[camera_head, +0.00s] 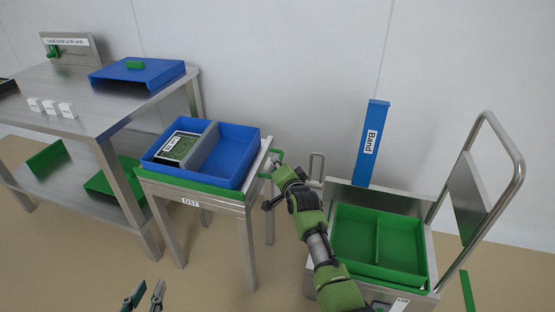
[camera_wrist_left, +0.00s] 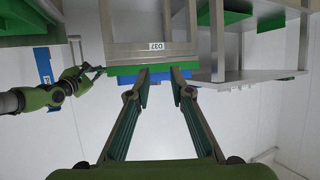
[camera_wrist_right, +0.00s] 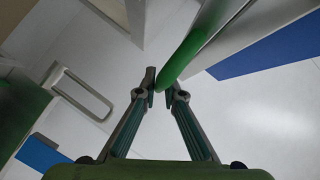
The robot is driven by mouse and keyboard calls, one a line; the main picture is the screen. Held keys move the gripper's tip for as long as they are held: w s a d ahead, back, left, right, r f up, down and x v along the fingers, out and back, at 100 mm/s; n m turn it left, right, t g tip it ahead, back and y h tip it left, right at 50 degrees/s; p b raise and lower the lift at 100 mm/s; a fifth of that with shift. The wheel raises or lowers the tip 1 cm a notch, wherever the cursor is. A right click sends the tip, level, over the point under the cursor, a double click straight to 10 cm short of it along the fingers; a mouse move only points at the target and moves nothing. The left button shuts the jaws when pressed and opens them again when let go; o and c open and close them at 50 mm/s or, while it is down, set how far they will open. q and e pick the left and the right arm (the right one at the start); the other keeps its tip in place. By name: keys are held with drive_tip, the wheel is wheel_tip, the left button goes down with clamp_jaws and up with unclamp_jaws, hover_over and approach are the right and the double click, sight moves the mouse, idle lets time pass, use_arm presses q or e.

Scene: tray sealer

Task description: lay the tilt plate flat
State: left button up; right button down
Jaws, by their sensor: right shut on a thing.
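The green tilt plate (camera_head: 190,185) lies on top of the small steel table D37 (camera_head: 220,204), under a blue tray (camera_head: 232,183). Its exact tilt is hard to judge; the plate is mostly hidden by the tray. My right gripper (camera_head: 272,182) is at the table's right side, shut on a green bar (camera_wrist_right: 185,58) at the plate's edge; the bar lies between its fingertips (camera_wrist_right: 162,88) in the right wrist view. My left gripper (camera_head: 146,294) is open and empty, low in front of the table; the plate also shows in the left wrist view (camera_wrist_left: 126,69).
A cart with a green divided tray (camera_head: 424,262) and a blue "Band" post (camera_head: 371,145) stands right. A steel shelf table (camera_head: 65,88) stands left. Floor in front is clear.

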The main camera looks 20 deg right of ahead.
drive_tip(key=shift+d+f+g+p, duration=0.15)
drive_tip(key=shift+f+g+p, duration=0.25)
drive_tip(key=shift+p, duration=0.2)
use_arm(q)
drive_tip(key=s+a+f+g+y, duration=0.2)
drive_tip(key=s+a+f+g, duration=0.2)
drive_tip(key=s+f+g, duration=0.2)
drive_tip(key=s+f+p, duration=0.1)
drive_tip(key=s+f, duration=0.1)
drive_tip(key=s, duration=0.2)
drive_tip(key=shift+s+f+g, duration=0.3)
drive_tip(key=shift+s+f, duration=0.05)
drive_tip(key=shift+f, duration=0.05)
use_arm(e)
drive_tip(key=shift+f+m+g, duration=0.3)
drive_tip(key=shift+f+m, duration=0.1)
drive_tip(key=shift+f, duration=0.3)
use_arm(q)
drive_tip(key=shift+d, duration=0.1)
use_arm(e)
drive_tip(key=c, duration=2.1)
unclamp_jaws()
drive_tip(key=shift+c, duration=0.2)
drive_tip(key=shift+s, duration=0.1)
drive_tip(key=v, duration=1.2)
drive_tip(key=shift+d, duration=0.2)
